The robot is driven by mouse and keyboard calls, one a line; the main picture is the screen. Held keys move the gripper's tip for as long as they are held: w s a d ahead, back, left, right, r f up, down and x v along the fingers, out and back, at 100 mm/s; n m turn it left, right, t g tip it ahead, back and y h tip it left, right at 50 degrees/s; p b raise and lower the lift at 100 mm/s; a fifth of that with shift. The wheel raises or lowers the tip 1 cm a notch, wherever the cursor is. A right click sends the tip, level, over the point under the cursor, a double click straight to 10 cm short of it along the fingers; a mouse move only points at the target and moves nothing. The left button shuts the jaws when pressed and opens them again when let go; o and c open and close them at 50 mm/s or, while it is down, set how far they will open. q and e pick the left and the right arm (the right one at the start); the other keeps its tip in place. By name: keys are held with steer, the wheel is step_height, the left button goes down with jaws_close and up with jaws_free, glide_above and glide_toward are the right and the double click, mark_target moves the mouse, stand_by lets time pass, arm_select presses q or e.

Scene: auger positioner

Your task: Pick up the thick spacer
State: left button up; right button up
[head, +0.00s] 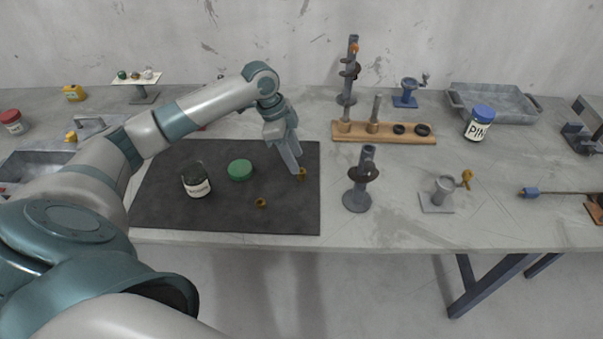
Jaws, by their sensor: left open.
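My left gripper (293,163) is open and points down over the right part of the dark mat (225,220). Its fingertips are right at a small brass-coloured piece (302,174); I cannot tell whether they touch it. A second small brass piece (261,202) lies on the mat, nearer the front edge. Two black rings, a left one (399,129) and a right one (423,130), sit on a wooden board (358,138) with upright pegs. I cannot tell by look which piece is the thick spacer. My right gripper is not in view.
Right of the mat are a grey upright stand (358,193) and a small cranked device (440,192). A blue-lidded jar (480,122) and a grey tray (500,104) stand behind.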

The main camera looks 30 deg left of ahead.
mark_target(302, 174)
arm_select(q)
steer(key=shift+d+f+p, duration=0.25)
steer(key=shift+f+p, duration=0.05)
steer(key=shift+f, duration=0.05)
steer(key=p+x, duration=0.1)
steer(key=x, duration=0.2)
steer(key=shift+s+d, duration=0.1)
steer(key=shift+f, duration=0.4)
jaws_close()
